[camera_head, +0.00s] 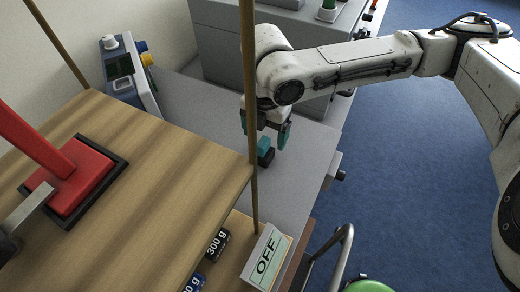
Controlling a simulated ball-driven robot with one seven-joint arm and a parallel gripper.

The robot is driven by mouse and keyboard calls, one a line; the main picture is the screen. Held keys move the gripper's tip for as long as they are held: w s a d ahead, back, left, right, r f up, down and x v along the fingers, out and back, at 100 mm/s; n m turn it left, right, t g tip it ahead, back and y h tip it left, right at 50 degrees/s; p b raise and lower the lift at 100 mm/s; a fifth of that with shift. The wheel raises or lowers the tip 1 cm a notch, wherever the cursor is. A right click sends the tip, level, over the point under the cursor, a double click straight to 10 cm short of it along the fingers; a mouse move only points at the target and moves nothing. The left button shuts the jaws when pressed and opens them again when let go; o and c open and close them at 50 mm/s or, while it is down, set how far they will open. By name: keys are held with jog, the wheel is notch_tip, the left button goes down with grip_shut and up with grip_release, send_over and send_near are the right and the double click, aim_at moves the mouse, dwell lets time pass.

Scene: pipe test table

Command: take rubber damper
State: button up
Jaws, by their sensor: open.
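My gripper (264,134) points down over the grey bench top (196,112), with its teal-tipped fingers apart. A small dark block with a teal part (265,156) is just below and between the fingers, at or near the bench surface. It may be the rubber damper, but it is too small and partly hidden to be sure. I cannot tell whether the fingers touch it.
A wooden shelf (150,175) with thin upright posts stands at the left, bearing a red block (75,180). Black 300 g weights (217,245) and an OFF sign (266,258) are below its edge. A blue-grey device (122,70) and grey cabinet (225,45) stand behind.

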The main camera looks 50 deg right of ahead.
aim_at(263, 142)
jog(key=shift+w+d+f+p, duration=0.1)
jog(key=shift+w+f+p, duration=0.1)
jog(key=shift+f, duration=1.5)
jog(key=shift+w+f+p, duration=0.15)
jog(key=shift+f+p, duration=0.05)
jog(key=shift+f, duration=1.45)
jog(key=shift+c, duration=0.2)
jog(key=c, duration=1.2)
jog(key=shift+r, duration=0.15)
